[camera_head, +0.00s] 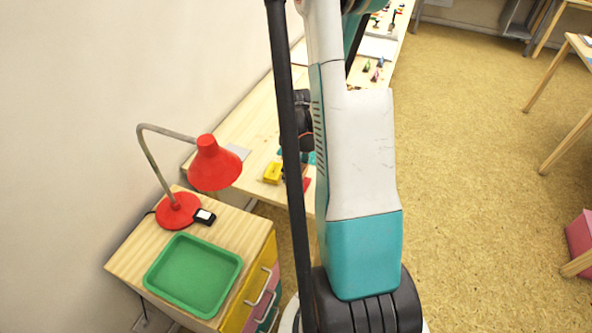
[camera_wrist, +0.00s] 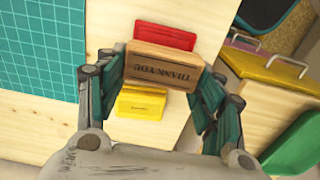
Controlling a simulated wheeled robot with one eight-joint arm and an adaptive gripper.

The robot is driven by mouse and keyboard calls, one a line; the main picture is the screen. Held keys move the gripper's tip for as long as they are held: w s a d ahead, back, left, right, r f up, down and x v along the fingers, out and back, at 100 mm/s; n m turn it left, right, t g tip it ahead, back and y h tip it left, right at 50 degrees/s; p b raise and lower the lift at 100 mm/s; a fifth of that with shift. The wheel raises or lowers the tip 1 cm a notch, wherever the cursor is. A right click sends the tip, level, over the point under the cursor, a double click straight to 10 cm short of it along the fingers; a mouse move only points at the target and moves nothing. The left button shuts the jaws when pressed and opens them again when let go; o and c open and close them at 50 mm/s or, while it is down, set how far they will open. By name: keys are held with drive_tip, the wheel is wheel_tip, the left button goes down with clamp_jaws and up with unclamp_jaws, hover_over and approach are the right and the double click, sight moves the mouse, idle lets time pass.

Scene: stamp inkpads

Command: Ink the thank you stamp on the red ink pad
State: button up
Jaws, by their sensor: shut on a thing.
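In the wrist view, my gripper (camera_wrist: 163,88) is shut on the thank you stamp (camera_wrist: 163,66), a wooden block with "THANK YOU" printed on its side. The stamp is between the two teal-sided fingers. The red ink pad (camera_wrist: 164,36) lies just beyond the stamp, partly hidden by it. A yellow ink pad (camera_wrist: 141,103) lies on the near side of the stamp. In the head view, the yellow pad (camera_head: 273,172) and a bit of the red pad (camera_head: 306,184) show beside my arm, which hides the stamp. I cannot tell the stamp's height above the table.
A teal cutting mat (camera_wrist: 40,45) covers the table's left part in the wrist view. A drawer cabinet with a green tray (camera_head: 160,285) and a red lamp (camera_head: 214,165) stands close to the table's end. The wooden table (camera_head: 237,130) runs along the wall.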

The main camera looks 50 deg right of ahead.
drive_tip(key=shift+r+p, duration=1)
drive_tip(key=shift+r, duration=0.85)
